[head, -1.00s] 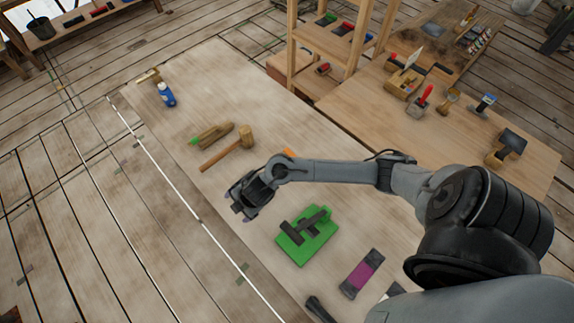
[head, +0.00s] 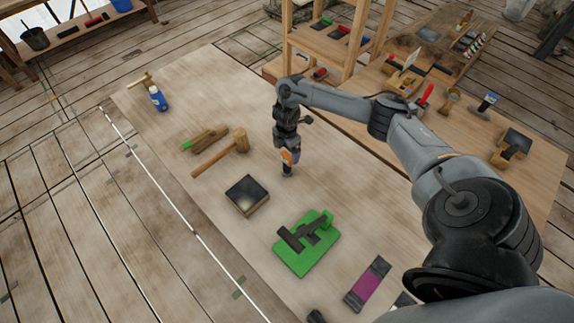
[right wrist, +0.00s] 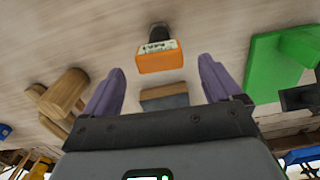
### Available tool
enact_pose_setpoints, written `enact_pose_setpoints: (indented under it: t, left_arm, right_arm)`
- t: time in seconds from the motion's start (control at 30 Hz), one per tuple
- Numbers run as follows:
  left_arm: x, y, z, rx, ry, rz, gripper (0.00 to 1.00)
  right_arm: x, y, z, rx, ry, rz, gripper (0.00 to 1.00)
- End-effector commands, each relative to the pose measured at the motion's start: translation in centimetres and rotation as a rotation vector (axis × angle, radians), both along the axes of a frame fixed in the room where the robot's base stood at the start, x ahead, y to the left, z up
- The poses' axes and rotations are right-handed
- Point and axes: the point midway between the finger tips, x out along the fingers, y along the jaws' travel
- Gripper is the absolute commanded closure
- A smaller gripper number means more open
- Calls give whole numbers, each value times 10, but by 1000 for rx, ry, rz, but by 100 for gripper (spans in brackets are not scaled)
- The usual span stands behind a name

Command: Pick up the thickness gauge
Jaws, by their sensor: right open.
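An orange block with a pale printed label and a black end (right wrist: 160,57), which looks like the thickness gauge, lies ahead of my right gripper (right wrist: 162,66) in the right wrist view. It lies between the lines of the two purple fingers, which are apart and empty. My left gripper is not in view.
On the table (head: 200,90) are a wooden mallet (head: 240,141), a black-topped block (head: 247,196), a green plate with black parts (head: 305,243), a purple-and-black piece (head: 367,284) and a blue bottle (head: 157,98). A wooden shelf (head: 357,40) stands behind.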

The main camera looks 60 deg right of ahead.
Motion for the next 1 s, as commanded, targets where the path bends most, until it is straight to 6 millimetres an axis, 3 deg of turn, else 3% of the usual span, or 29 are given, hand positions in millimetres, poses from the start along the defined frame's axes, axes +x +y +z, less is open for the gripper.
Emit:
enact_pose_setpoints:
  t: [0.23, 0.53, 0.87, 1.0]
  left_arm:
    - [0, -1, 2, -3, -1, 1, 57]
    - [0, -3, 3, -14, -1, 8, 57]
    - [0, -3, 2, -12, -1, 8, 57]
    - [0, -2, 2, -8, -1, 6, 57]
  right_arm:
    - [-1, 0, -15, 0, 2, 0, 8]
    - [-1, -1, -52, 0, 1, 0, 8]
    - [-1, -2, -58, -1, -1, 1, 8]
    - [-1, -2, -58, -1, -1, 1, 27]
